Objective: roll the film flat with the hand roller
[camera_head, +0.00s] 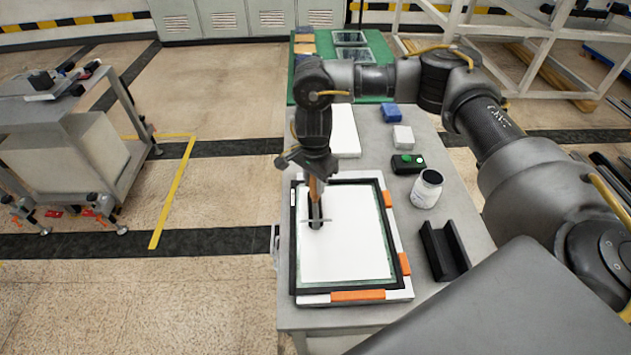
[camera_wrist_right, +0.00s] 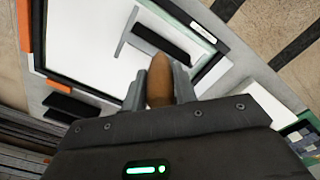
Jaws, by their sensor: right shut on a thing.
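The white film (camera_head: 350,250) lies in a black-edged frame (camera_head: 293,265) on the table, and it also shows in the right wrist view (camera_wrist_right: 85,40). My right gripper (camera_head: 313,178) is above the film's far left part, shut on the brown handle of the hand roller (camera_head: 315,190). In the right wrist view the handle (camera_wrist_right: 159,78) stands between the two fingers (camera_wrist_right: 159,92). The dark roller end (camera_wrist_right: 160,38) is over the film; I cannot tell whether it touches. My left gripper is not in view.
Right of the frame are a black angled holder (camera_head: 443,250), a white jar (camera_head: 427,188), a black box with a green button (camera_head: 407,163), and white (camera_head: 403,137) and blue (camera_head: 391,113) blocks. A white slab (camera_head: 345,135) lies beyond the frame. Orange pieces (camera_head: 358,295) sit along the frame.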

